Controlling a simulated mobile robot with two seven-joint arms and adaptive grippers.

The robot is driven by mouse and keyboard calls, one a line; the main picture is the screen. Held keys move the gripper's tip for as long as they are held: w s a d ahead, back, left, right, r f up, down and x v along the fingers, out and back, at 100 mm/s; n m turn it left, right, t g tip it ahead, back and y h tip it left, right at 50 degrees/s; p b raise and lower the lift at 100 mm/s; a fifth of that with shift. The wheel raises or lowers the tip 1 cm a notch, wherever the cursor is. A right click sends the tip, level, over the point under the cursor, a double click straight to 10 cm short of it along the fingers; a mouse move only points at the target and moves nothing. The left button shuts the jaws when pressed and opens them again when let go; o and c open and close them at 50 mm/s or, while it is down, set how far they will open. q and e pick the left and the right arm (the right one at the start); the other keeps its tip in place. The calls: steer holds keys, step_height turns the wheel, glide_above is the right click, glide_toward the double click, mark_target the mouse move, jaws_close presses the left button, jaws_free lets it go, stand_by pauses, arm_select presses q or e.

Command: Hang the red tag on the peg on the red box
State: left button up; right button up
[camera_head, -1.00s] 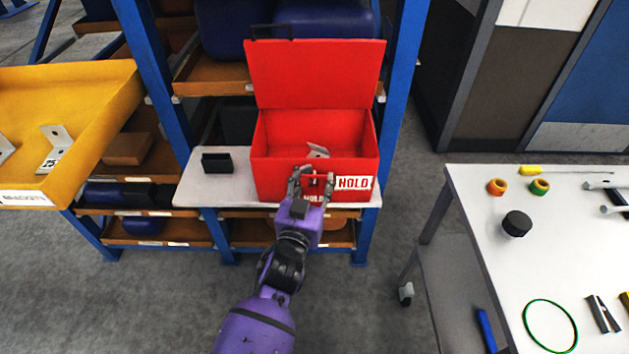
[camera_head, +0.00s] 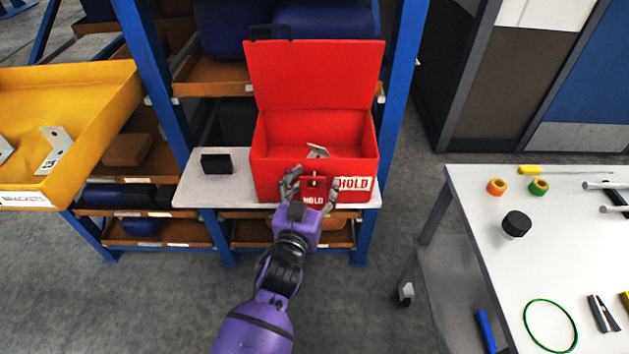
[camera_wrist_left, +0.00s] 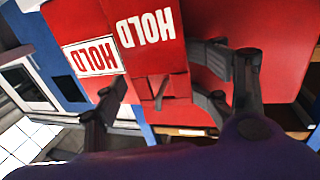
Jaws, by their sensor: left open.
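The red box (camera_head: 268,180) stands on a light shelf with its lid raised; a white HOLD label is on its front. The red tag (camera_head: 313,200), also marked HOLD, is upright at the box front, around or just before a small dark spot that looks like the peg (camera_head: 312,183). Whether the peg passes through the tag's opening is unclear. My left gripper (camera_head: 311,187) is open, one finger on each side of the tag, apparently clear of it. The left wrist view shows the tag (camera_wrist_left: 150,35) large between the spread fingers. My right gripper is not visible.
A metal bracket (camera_head: 318,151) lies in the box. A black block (camera_head: 216,163) stands on the shelf (camera_head: 215,190) left of the box. A yellow bin (camera_head: 100,85) is at left. A white table (camera_head: 480,205) with small items is at right. Blue rack posts flank the box.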

arm_select(q)
steer(key=v, duration=1.2)
steer(key=s+a+f+n+g+y+p, duration=0.1)
steer(key=s+a+f+g, duration=0.1)
steer(key=s+a+f, duration=0.3)
steer(key=s+a+f+g+y+p, duration=0.1)
steer(key=s+a+f+g+y, duration=0.1)
steer(key=f, duration=0.4)
steer(key=s+a+f+g+p, duration=0.1)
steer(key=s+a+f, duration=0.3)
steer(key=s, duration=0.6)
steer(key=s+a+f+n+g+y+p, duration=0.1)
steer(key=s+a+f+g, duration=0.2)
steer(key=s, duration=0.7)
step_height(320, 180, down, 2)
steer(key=shift+s+a+f+n+g, duration=0.2)
steer(key=shift+a+n+g, duration=0.15)
steer(key=shift+a, duration=0.8)
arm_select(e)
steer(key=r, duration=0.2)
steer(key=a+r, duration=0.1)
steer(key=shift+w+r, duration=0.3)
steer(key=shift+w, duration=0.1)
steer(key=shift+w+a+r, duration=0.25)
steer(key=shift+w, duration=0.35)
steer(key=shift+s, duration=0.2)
